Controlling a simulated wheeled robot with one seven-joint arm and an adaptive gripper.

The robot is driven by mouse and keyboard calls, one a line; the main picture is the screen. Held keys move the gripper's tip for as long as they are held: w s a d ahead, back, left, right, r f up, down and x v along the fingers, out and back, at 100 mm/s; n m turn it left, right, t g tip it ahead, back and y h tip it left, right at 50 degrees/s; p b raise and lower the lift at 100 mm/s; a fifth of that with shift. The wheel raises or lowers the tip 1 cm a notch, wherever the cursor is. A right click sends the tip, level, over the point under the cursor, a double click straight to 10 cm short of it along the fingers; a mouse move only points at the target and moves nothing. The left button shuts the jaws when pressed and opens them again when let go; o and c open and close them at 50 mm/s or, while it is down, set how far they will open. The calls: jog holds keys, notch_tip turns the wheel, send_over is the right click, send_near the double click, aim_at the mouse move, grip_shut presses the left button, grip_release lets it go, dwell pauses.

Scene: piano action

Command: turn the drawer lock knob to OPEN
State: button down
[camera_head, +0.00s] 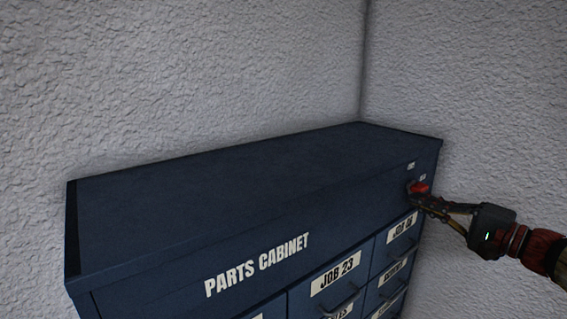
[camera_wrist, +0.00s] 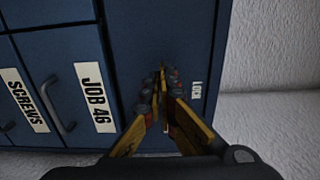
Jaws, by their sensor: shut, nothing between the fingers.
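The red lock knob (camera_head: 419,187) is on the upper right of the blue cabinet's front in the head view. My gripper (camera_head: 416,199) reaches in from the right, with its fingertips just below and in front of the knob. I cannot tell whether they touch it. In the wrist view my gripper (camera_wrist: 162,88) has its fingertips together with nothing held, pointing at the cabinet face. They hide most of the knob there. A white label reading LOCK (camera_wrist: 197,90) is just right of the fingertips. The knob's pointing direction is not clear.
The blue parts cabinet (camera_head: 230,190) stands in a corner against white textured walls (camera_head: 180,70). Labelled drawers with handles, such as JOB 46 (camera_wrist: 90,97) and SCREWS (camera_wrist: 24,100), lie beside the fingers in the wrist view. The cabinet top is bare.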

jog(key=b+v, duration=0.1)
jog(key=v, duration=0.5)
jog(key=shift+b, duration=0.3)
notch_tip(320, 180, down, 13)
jog(key=s+m+g+h, duration=0.2)
jog(key=g+h, duration=0.1)
jog(key=g, duration=0.1)
jog(key=s+a+f+n+g+h+b, duration=0.35)
jog(key=s+f+b, duration=0.45)
jog(key=f, duration=0.6)
jog(key=s+a+f+n+g+h+b, duration=0.35)
jog(key=s+f+b, duration=0.25)
jog(key=s+f, duration=0.6)
jog(key=a+f+n+t+h+b, duration=0.1)
jog(key=a+f+n+t+b, duration=0.1)
jog(key=a+f+n+b, duration=0.3)
jog(key=s+a+f+b, duration=0.1)
jog(key=a+f+b, duration=0.1)
jog(key=a+b, duration=0.1)
jog(key=shift+a+f, duration=0.25)
jog(key=shift+f, duration=0.1)
